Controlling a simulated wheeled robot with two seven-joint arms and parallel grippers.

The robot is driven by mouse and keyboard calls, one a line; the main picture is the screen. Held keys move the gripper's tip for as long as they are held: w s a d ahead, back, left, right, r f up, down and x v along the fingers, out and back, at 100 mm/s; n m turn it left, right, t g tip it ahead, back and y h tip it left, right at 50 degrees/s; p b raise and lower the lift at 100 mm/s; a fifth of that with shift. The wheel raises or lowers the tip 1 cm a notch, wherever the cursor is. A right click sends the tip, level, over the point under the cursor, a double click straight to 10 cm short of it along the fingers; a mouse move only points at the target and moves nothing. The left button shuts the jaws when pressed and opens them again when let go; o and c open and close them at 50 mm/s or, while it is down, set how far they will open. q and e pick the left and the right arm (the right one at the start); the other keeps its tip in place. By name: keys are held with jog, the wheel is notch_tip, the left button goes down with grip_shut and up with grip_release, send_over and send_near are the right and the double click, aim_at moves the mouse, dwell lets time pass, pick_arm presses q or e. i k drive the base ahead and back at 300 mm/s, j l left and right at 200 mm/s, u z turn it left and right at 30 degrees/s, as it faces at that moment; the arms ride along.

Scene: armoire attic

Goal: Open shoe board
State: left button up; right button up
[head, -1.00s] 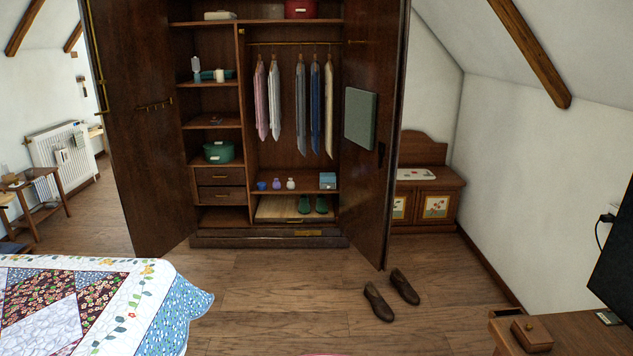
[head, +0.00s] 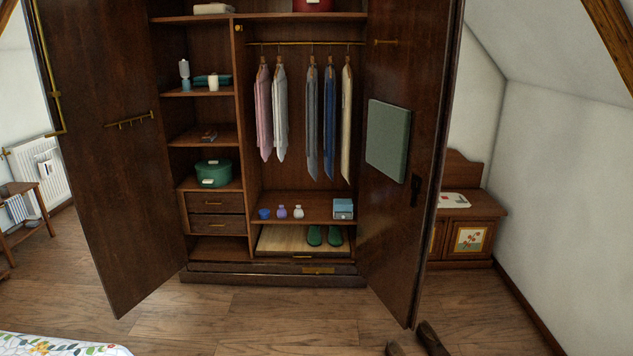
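The armoire stands ahead with both tall doors swung open, the left door (head: 105,180) and the right door (head: 405,220). At the bottom of its hanging section lies a pale wooden shoe board (head: 283,240). A pair of green shoes (head: 324,236) stands on the board's right part. Neither of my grippers is in view.
Brown shoes (head: 432,338) lie on the floor at the bottom edge, near the right door. A bed corner (head: 60,345) shows at the lower left. The floor (head: 260,315) before the armoire is clear. A low cabinet (head: 468,235) stands behind the right door.

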aim_at(275, 240)
jog(key=i, duration=1.45)
jog(key=i+j+z, duration=0.1)
jog(key=i, duration=0.35)
jog(key=i+j+z, duration=0.15)
jog(key=i+j, duration=0.15)
jog(key=i, duration=0.2)
jog(key=i+j+z, duration=0.1)
jog(key=i+j, duration=0.15)
jog(key=i, duration=0.2)
jog(key=i+j+z, duration=0.2)
jog(key=i+j, duration=0.3)
